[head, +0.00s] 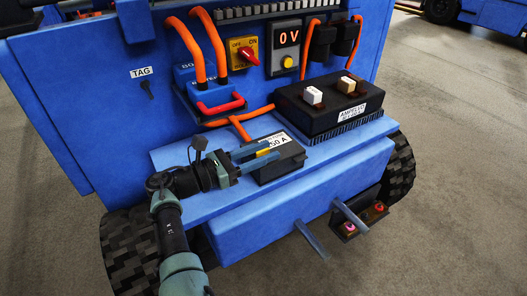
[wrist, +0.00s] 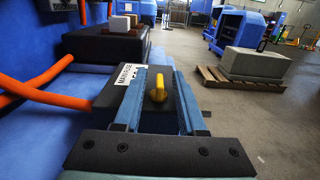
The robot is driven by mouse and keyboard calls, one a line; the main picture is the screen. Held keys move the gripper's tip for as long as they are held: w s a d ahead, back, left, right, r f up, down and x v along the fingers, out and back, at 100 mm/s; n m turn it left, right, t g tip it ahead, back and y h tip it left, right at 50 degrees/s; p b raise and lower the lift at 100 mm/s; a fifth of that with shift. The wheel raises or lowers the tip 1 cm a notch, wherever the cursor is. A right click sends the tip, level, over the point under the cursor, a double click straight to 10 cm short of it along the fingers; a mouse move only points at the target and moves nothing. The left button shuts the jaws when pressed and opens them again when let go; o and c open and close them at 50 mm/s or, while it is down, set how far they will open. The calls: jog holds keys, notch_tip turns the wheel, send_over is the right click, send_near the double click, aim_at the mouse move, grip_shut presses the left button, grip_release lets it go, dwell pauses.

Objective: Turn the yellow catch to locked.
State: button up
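The yellow catch (wrist: 158,88) is on top of a small black fuse box (wrist: 112,92) labelled "MAIN FUSE" in the wrist view. Its handle appears to lie along the direction of my fingers. In the head view only a small part of the catch (head: 264,152) shows between the fingers, above the fuse box (head: 280,168). My gripper (head: 266,154) is open, with one blue finger on each side of the catch. In the wrist view there are gaps between the catch and both fingers (wrist: 160,95). I see no readable locked mark.
A black battery-like box (head: 330,110) with two small knobs stands just beyond the fuse box. Orange cables (head: 240,120) and a red handle (head: 220,107) are behind it. A red rotary switch (head: 246,55) and a display reading 0V (head: 289,38) are on the blue panel.

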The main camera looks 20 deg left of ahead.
jog(key=p+v, duration=0.3)
jog(key=v, duration=1)
jog(key=shift+d, duration=0.1)
